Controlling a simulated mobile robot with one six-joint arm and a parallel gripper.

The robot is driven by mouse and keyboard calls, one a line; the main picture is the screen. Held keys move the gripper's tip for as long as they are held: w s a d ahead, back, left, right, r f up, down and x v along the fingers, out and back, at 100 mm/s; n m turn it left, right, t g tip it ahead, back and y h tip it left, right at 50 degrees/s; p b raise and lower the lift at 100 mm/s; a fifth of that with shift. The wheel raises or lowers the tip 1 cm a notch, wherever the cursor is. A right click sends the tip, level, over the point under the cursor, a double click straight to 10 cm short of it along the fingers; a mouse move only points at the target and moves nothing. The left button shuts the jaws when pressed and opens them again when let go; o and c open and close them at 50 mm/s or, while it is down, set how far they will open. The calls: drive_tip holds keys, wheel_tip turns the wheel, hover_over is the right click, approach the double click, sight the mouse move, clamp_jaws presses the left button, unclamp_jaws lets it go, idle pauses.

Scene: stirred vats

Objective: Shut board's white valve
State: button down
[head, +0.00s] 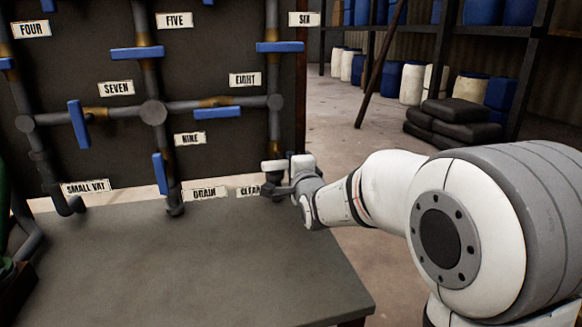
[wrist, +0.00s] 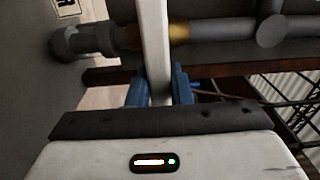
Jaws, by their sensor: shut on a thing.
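The board's white valve handle (head: 272,165) is at the lower right of the dark pipe board, on the right-hand upright pipe, above the "CLEAN" label. In the wrist view the white handle (wrist: 153,45) is a long bar lying across the grey pipe. My gripper (head: 285,183) is at this handle in the head view and covers part of it. In the wrist view my gripper (wrist: 159,90) has its blue fingertips on both sides of the bar, shut on it.
Several blue handles, such as the one by "EIGHT" (head: 217,113), sit on the other pipes. A grey table (head: 190,265) stands in front of the board. Dark sacks (head: 455,118) and shelves with barrels are behind.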

idle(0.4)
drive_tip(key=c, duration=1.3)
unclamp_jaws()
drive_tip(key=p+v, duration=0.1)
drive_tip(key=v, duration=0.7)
drive_tip(key=shift+w, duration=0.1)
drive_tip(key=s+d+r+n+g+h+p, duration=0.1)
drive_tip(key=s+d+r+n+g+p, duration=0.3)
drive_tip(key=s+p, duration=0.5)
drive_tip(key=s+d+r+n+g+h+p, duration=0.2)
drive_tip(key=s+d+r+n+g+p, duration=0.3)
drive_tip(key=s+p, duration=0.4)
drive_tip(key=s+d+r+n+g+h+p, duration=0.2)
drive_tip(key=s+d+r+n+g+p, duration=0.3)
drive_tip(key=p, duration=0.8)
drive_tip(key=s+r, duration=0.3)
drive_tip(key=s, duration=0.1)
drive_tip(key=shift+s+r+n+g+p, duration=0.3)
drive_tip(key=shift+s+n+g, duration=0.05)
drive_tip(key=shift+n+g, duration=0.05)
